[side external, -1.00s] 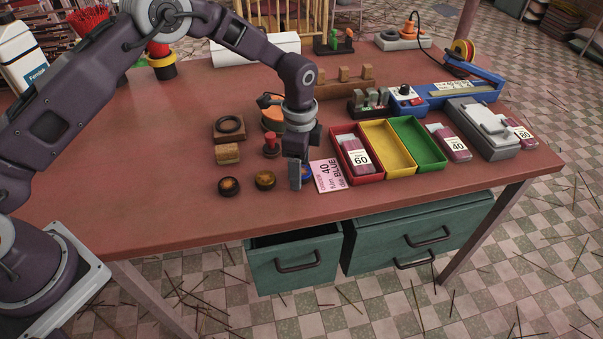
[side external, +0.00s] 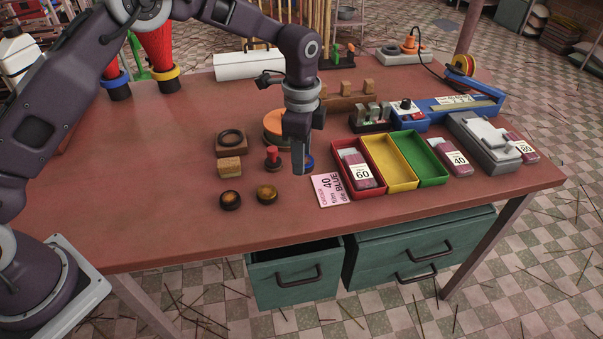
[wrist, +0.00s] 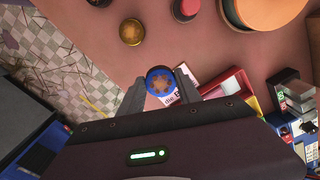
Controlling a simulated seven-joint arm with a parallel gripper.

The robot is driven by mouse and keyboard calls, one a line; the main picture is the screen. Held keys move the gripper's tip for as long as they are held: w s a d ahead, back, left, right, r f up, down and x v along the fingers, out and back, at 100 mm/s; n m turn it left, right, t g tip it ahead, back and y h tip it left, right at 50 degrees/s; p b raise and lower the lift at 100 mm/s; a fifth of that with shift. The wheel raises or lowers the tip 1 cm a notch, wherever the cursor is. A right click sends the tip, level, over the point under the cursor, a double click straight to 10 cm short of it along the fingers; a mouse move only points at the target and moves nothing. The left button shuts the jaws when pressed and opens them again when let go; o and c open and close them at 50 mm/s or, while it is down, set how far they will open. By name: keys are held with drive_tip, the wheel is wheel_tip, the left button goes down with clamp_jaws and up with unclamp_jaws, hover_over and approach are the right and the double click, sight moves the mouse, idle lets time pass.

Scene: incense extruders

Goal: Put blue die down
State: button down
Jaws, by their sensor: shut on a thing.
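The blue die (wrist: 161,82) is a round disc with a blue rim and a brownish patterned face. My gripper (wrist: 161,86) is shut on it, with one finger on each side in the wrist view. In the side view my gripper (side external: 301,168) points down over the table, left of the tray and behind the pink card (side external: 327,190) marked "40" and "die BLUE". The die (side external: 309,162) shows there only as a bit of blue behind the fingers. I cannot tell whether it touches the table.
Two dark round dies (side external: 267,194) lie at the left front. A red-knobbed stamp (side external: 272,158), a wooden block (side external: 229,167) and an orange round thing (side external: 277,128) stand close by. A red, yellow and green tray (side external: 403,172) is on the right. Bare table lies to the left.

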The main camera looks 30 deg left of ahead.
drive_tip(key=s+a+r+n, duration=0.3)
drive_tip(key=s+a+n, duration=0.1)
drive_tip(key=a+n, duration=0.25)
drive_tip(key=s+a+r+n, duration=0.4)
drive_tip(key=a+n, duration=0.1)
drive_tip(key=a, duration=0.2)
drive_tip(key=n, duration=0.7)
approach(230, 140)
drive_tip(key=shift+m, duration=0.25)
wheel_tip(230, 140, down, 4)
drive_tip(key=shift+f, duration=0.1)
drive_tip(key=shift+f, duration=0.35)
